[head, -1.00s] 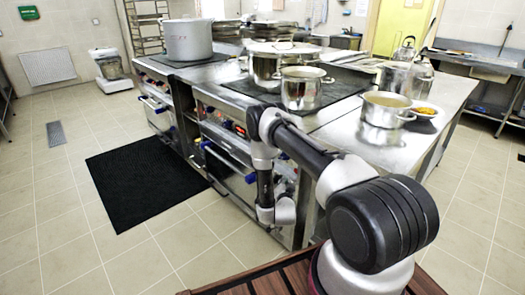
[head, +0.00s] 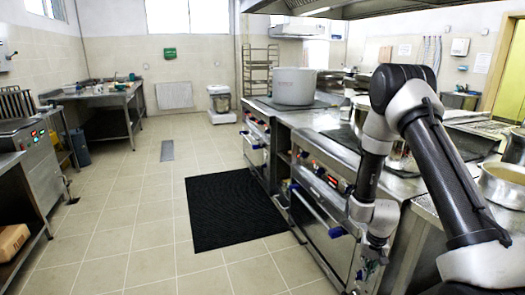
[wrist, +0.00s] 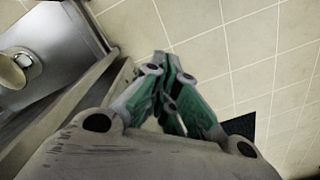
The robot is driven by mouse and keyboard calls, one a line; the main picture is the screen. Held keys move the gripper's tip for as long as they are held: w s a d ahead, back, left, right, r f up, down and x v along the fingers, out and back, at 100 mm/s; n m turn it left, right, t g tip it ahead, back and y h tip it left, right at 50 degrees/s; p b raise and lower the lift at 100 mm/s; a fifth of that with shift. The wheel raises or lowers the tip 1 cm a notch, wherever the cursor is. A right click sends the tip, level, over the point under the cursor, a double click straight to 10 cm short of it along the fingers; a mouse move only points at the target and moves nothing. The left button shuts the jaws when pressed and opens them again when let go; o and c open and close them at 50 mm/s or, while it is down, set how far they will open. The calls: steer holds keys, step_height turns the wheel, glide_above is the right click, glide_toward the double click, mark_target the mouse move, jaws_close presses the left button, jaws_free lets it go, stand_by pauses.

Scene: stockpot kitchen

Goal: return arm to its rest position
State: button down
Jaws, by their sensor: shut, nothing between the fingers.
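My gripper (head: 368,272) hangs low in the head view, in front of the oven fronts of the cooking island (head: 325,150). In the wrist view my gripper (wrist: 172,70) has its green-edged fingers together, with nothing between them. It points down toward the tiled floor (wrist: 225,55). My arm is bent, with its elbow high at the right of the head view and the wrist hanging down.
A large stockpot (head: 294,86) stands on the island's far end. A pot (head: 503,184) stands at the right edge. A black mat (head: 232,208) lies on the floor beside the ovens. The tiled floor (head: 120,225) to the left is clear.

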steer(key=s+r+n+t, duration=0.1)
steer(key=s+r, duration=0.6)
steer(key=r, duration=0.7)
steer(key=s+r+n+t, duration=0.1)
steer(key=s+r+t, duration=0.1)
steer(key=s+r, duration=0.6)
steer(key=s+r+n+t, duration=0.1)
steer(key=s+r, duration=0.6)
steer(key=r, duration=1.5)
steer(key=shift+s+d+n+t, duration=0.25)
steer(key=shift+d+n+t, duration=0.05)
steer(key=shift+d+n, duration=0.2)
steer(key=shift+a+r, duration=0.1)
